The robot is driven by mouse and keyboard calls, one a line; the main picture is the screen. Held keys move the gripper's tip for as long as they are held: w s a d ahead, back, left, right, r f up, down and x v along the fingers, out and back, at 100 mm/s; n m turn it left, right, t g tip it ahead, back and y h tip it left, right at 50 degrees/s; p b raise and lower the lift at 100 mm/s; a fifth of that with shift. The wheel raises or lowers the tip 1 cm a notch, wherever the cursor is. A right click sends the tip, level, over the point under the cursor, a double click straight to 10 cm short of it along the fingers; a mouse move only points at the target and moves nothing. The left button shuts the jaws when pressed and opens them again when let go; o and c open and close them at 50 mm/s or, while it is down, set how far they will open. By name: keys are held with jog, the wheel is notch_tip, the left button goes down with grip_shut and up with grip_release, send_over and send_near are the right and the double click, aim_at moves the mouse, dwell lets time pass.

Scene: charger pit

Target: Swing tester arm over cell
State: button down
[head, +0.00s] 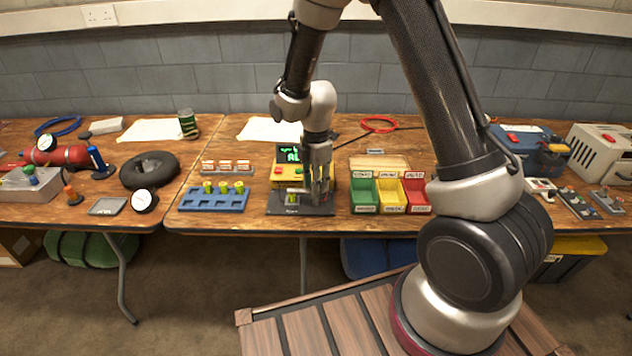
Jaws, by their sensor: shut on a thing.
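The tester (285,177) is a yellow unit with a red button and a lit green display, partly hidden by my gripper. Its dark base plate (288,210) lies in front of it at the table's front edge. My gripper (319,198) points down over the right part of the base plate. Its fingers are shut on what appears to be the tester arm, which they mostly hide. A small pale and yellowish thing, perhaps the cell, shows on the base just left of the fingers. Several cells with yellow-green tops stand in a blue rack (196,204) to the left.
Green, yellow and red bins (391,195) stand close on the right of the tester. A row of small boxes (227,167) sits behind the rack. A red cable coil (379,124) and a paper sheet (268,129) lie at the back.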

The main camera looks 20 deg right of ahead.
jog(key=shift+n, duration=0.3)
jog(key=c, duration=1.1)
grip_release()
jog(key=shift+r, duration=0.1)
notch_tip(320, 180, up, 12)
